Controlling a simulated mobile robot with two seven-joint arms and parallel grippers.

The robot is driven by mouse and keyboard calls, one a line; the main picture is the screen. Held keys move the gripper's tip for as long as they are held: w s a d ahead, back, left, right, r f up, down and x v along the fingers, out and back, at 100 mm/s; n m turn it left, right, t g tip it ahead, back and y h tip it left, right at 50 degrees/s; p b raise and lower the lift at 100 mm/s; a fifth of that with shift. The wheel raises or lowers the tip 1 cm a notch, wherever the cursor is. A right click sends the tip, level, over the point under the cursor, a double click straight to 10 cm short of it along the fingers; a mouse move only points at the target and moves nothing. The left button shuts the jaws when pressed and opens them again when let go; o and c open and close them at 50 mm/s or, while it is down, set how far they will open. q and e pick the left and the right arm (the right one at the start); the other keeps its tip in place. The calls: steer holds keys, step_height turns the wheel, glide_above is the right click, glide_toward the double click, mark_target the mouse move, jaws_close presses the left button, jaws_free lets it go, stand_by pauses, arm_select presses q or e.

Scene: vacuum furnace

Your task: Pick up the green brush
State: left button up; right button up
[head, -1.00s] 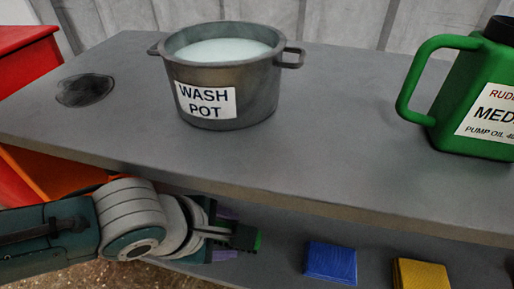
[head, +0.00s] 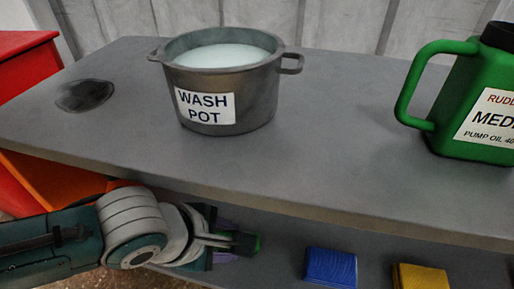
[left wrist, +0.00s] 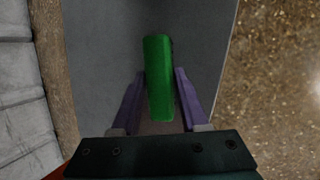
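The green brush (left wrist: 159,80) lies lengthwise between the two purple fingers of my left gripper (left wrist: 160,74) in the left wrist view. The fingertips are at its two sides, with little or no gap; whether they press on it I cannot tell. In the head view my left gripper (head: 236,243) reaches in below the tabletop, over the lower shelf. Only a small green end of the brush (head: 258,243) shows past the dark gripper part there. My right gripper is not in view.
The grey tabletop (head: 330,150) overhangs the lower shelf. On it stand a wash pot (head: 225,90) of pale liquid and a green oil jug (head: 450,120). A blue block (head: 330,266) and a yellow block (head: 420,277) lie on the shelf to the right.

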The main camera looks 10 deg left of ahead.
arm_select(q)
jaws_close()
steer(key=shift+r, duration=0.15)
steer(key=shift+r+p, duration=0.35)
steer(key=s+p, duration=0.1)
steer(key=s+a+p, duration=0.1)
steer(key=s+p, duration=0.1)
steer(key=shift+a+r+p, duration=0.25)
steer(key=shift+r+p, duration=0.1)
steer(key=s+a+p, duration=0.5)
steer(key=s+a, duration=0.2)
steer(key=s, duration=0.6)
steer(key=shift+f, duration=0.35)
